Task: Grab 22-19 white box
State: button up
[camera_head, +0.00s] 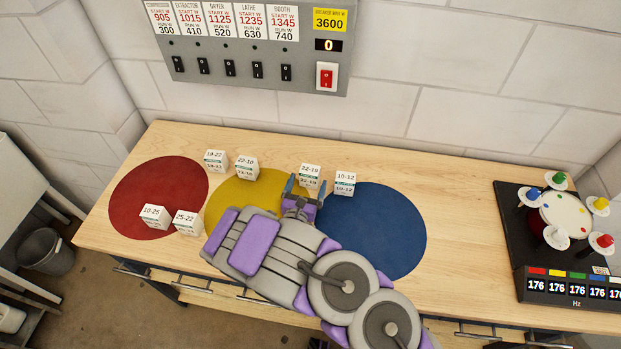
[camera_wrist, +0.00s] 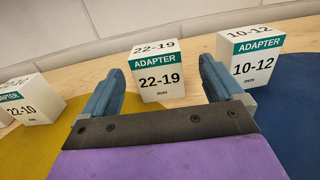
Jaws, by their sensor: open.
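The 22-19 white box (camera_head: 310,176) stands upright on the bench at the back, between the yellow and blue circles. In the wrist view the 22-19 box (camera_wrist: 157,72) faces me with a green ADAPTER band, ahead of and between my fingers. My gripper (camera_head: 303,187) is open, with one finger to each side of the line to the box. In the wrist view my gripper (camera_wrist: 158,85) shows nothing held. Whether the fingertips reach beside the box is hard to tell.
The 10-12 box (camera_wrist: 253,55) stands close right, by the blue circle (camera_head: 377,230). The 22-10 box (camera_head: 247,167) stands left, on the yellow circle (camera_head: 228,205). More boxes stand near the red circle (camera_head: 150,190). The wall (camera_head: 480,90) is behind; a drum device (camera_head: 558,225) sits right.

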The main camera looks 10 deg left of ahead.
aim_at(311, 169)
jog(key=shift+w+a, duration=0.25)
jog(key=shift+w, duration=0.55)
jog(key=w+b, duration=0.1)
jog(key=w, duration=0.3)
jog(key=shift+d+b, duration=0.1)
jog(key=shift+b, duration=0.2)
jog(key=shift+w+d+r, duration=0.1)
jog(key=shift+w+d, duration=0.05)
jog(key=shift+w, duration=0.25)
jog(key=shift+a, duration=0.25)
jog(key=c, duration=0.4)
jog(key=shift+d, duration=0.15)
jog(key=c, duration=0.7)
